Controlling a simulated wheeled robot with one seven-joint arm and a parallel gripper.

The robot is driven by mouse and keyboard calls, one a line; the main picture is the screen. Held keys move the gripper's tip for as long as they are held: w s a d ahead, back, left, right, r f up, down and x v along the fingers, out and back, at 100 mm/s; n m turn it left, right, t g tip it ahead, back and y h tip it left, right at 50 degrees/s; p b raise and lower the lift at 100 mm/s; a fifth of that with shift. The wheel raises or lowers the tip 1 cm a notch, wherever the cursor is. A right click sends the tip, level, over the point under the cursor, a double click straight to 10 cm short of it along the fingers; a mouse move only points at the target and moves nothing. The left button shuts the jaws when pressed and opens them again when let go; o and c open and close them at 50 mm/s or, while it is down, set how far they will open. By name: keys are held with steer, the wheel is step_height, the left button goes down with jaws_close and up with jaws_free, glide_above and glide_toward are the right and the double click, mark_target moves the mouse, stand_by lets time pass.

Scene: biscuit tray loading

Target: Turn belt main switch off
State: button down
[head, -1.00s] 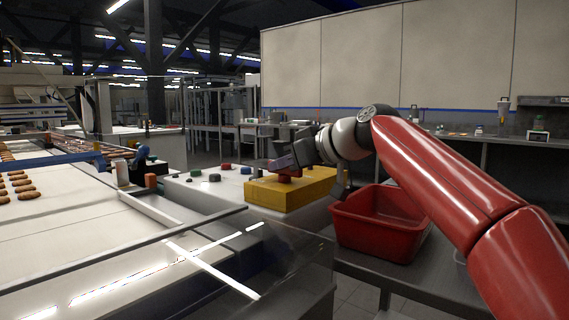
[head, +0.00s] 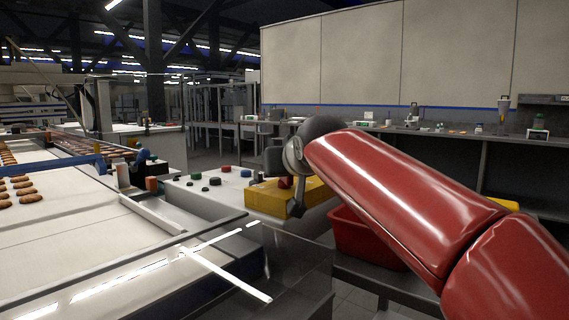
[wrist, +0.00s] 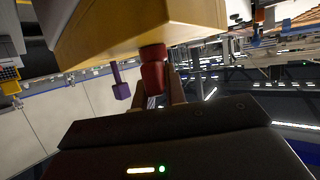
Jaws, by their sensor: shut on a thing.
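The yellow switch box (head: 268,200) sits on the pale control panel, with my arm partly in front of it. A red knob (head: 285,183) on its top is largely hidden by my wrist in the head view. In the wrist view the yellow box (wrist: 130,30) fills the upper part and the red knob (wrist: 152,72) projects from it. My gripper (wrist: 155,88) is shut on the red knob, with a finger on either side.
Green, red, blue and black buttons (head: 226,170) stand on the panel left of the box. A red bin (head: 355,235) is below my arm. A glossy guard (head: 290,265) stands in front. A small purple piece (wrist: 121,84) shows beside the knob in the wrist view.

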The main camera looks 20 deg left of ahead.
steer(key=m+t+h, duration=0.1)
steer(key=m+h, duration=0.1)
steer(key=h, duration=0.1)
steer(key=m+t+h, duration=0.1)
steer(key=m+h, duration=0.2)
steer(key=shift+a+m, duration=0.2)
steer(key=shift+m, duration=0.1)
steer(key=m+h, duration=0.5)
steer(key=h, duration=0.1)
steer(key=shift+d+g, duration=0.1)
steer(key=shift+g, duration=0.3)
steer(key=shift+m+h, duration=0.3)
steer(key=c, duration=1.4)
jaws_free()
steer(key=shift+c, duration=0.2)
steer(key=v, duration=0.7)
steer(key=shift+s, duration=0.3)
steer(key=shift+r, duration=0.15)
